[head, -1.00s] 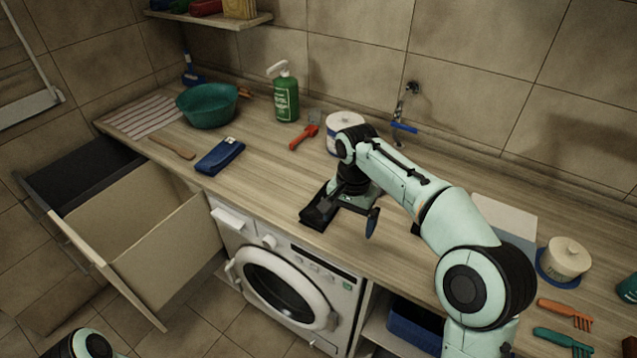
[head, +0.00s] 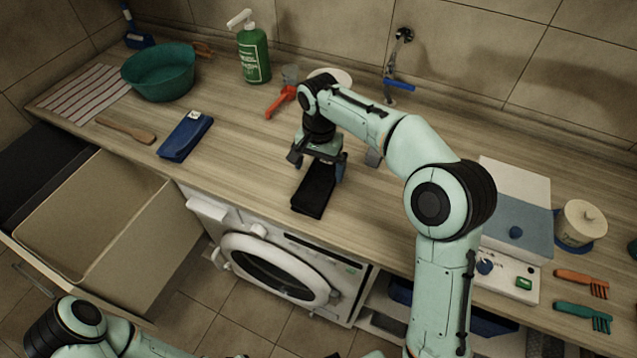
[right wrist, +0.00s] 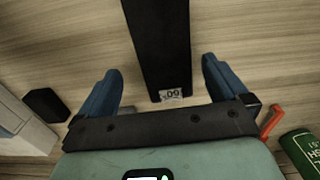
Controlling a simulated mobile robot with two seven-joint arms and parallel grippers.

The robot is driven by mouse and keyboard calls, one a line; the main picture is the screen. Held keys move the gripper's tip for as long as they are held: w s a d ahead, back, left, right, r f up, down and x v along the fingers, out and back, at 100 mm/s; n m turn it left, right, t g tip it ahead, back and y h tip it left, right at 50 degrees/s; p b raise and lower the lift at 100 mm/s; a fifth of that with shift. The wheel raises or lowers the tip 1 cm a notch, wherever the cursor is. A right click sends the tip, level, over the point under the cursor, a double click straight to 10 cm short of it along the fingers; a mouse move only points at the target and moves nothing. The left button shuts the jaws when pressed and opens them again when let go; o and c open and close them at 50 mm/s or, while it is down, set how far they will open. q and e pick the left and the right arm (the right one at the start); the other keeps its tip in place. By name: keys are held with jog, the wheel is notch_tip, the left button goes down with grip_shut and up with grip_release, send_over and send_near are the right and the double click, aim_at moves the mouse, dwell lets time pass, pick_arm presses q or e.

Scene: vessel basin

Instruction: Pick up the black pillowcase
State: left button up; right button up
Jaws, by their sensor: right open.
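The black pillowcase (head: 314,190) lies folded into a narrow strip on the wooden counter, above the washing machine and near the front edge. My right gripper (head: 318,166) is over its far end, pointing down, open and empty. In the right wrist view the pillowcase (right wrist: 158,42) runs between the two blue fingers of the right gripper (right wrist: 160,72), with a gap on each side. A small white label marked 60 shows at its end. The gripper hides part of the far end in the head view. My left arm shows at the lower left, but its gripper is out of view.
A folded blue cloth (head: 185,136), a wooden spatula (head: 126,130) and a green basin (head: 160,73) are to the left. An open drawer (head: 92,215) juts out. A lidded box (head: 517,205) is right.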

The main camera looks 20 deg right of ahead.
aim_at(319, 177)
jog(key=shift+w+f, duration=0.15)
jog(key=shift+f, duration=0.5)
jog(key=f, duration=0.5)
jog(key=shift+w+d, duration=0.2)
jog(key=shift+w, duration=0.15)
jog(key=shift+c, duration=0.3)
jog(key=c, duration=0.9)
